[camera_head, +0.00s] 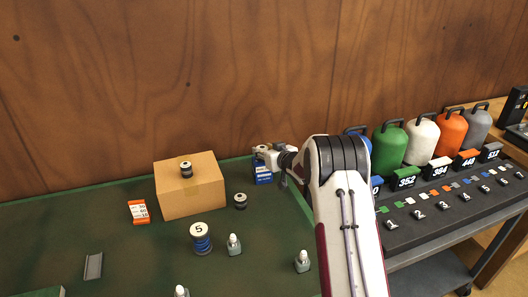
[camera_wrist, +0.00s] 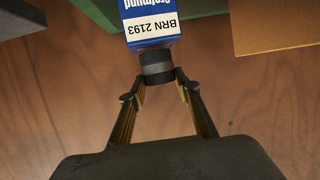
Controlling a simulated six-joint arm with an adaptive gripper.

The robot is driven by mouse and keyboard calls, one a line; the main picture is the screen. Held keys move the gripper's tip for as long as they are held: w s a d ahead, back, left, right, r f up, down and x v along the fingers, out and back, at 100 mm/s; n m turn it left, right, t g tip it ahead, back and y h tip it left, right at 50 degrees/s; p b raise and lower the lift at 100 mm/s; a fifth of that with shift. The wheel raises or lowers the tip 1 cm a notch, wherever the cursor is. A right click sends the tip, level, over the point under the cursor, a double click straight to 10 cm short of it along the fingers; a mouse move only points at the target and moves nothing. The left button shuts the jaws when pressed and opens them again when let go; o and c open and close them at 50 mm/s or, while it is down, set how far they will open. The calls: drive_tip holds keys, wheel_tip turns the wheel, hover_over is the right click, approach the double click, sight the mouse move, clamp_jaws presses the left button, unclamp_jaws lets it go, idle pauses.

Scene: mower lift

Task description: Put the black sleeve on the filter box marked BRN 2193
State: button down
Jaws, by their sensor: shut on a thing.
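The filter box (camera_wrist: 149,27) is blue and white, and its label reads BRN 2193, upside down in the wrist view. In the head view the blue box (camera_head: 263,175) stands on the green table near the back wall, just below my gripper (camera_head: 266,153). In the wrist view my gripper (camera_wrist: 161,80) is shut on the black sleeve (camera_wrist: 157,66), a short dark cylinder with a grey band. The sleeve appears right at the edge of the labelled box. I cannot tell whether they touch or whether the sleeve sits on it.
A cardboard box (camera_head: 190,190) with a small dark cylinder (camera_head: 186,170) on top stands left of the filter box. Another dark cylinder (camera_head: 240,201) and a spool marked 5 (camera_head: 201,240) stand in front. Coloured gas bottles (camera_head: 421,139) line the right bench.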

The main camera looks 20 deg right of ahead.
drive_tip(key=shift+f, duration=0.1)
drive_tip(key=shift+f, duration=0.1)
idle(0.3)
drive_tip(key=c, duration=1.5)
unclamp_jaws()
drive_tip(key=shift+f, duration=0.15)
drive_tip(key=shift+o, duration=0.2)
drive_tip(key=shift+r, duration=0.2)
drive_tip(key=v, duration=1.2)
drive_tip(key=shift+a+f, duration=0.1)
